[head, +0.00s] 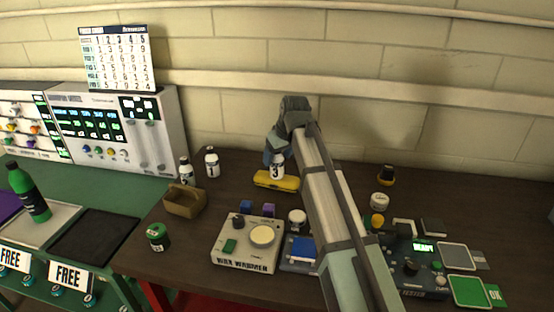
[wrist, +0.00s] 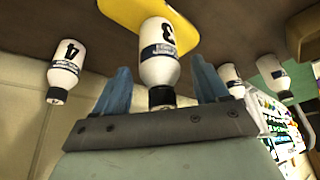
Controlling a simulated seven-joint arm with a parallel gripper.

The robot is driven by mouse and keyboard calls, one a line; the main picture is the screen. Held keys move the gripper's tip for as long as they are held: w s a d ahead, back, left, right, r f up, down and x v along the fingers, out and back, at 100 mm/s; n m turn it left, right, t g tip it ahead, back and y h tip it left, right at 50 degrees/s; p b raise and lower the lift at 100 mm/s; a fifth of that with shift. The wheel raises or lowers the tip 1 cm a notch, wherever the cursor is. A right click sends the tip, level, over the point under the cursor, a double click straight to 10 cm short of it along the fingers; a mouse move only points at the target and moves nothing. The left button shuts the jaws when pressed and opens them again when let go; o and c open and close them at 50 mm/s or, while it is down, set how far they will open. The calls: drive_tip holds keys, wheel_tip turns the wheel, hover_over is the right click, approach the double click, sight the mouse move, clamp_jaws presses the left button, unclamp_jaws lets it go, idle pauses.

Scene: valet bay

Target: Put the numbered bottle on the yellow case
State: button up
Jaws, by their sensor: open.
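A white bottle marked 3 (head: 277,168) with a dark cap stands upright on the yellow case (head: 262,180), as far as I can tell touching its top. In the wrist view, which looks upside down, the bottle (wrist: 159,65) has its base against the yellow case (wrist: 120,12). My gripper (head: 277,152) is open around it, with one blue finger on each side and gaps between. A bottle marked 4 (wrist: 66,68) stands apart in the wrist view; the arm seems to hide it in the head view. A bottle marked 1 (head: 212,162) stands left of the case.
Another white bottle (head: 186,170) stands behind a brown tray (head: 184,203). A wax warmer (head: 247,245), a blue-topped box (head: 299,250) and a tester (head: 415,265) fill the front of the dark table. My arm crosses the middle. The table's back right has free room.

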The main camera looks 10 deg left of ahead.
drive_tip(key=v, duration=1)
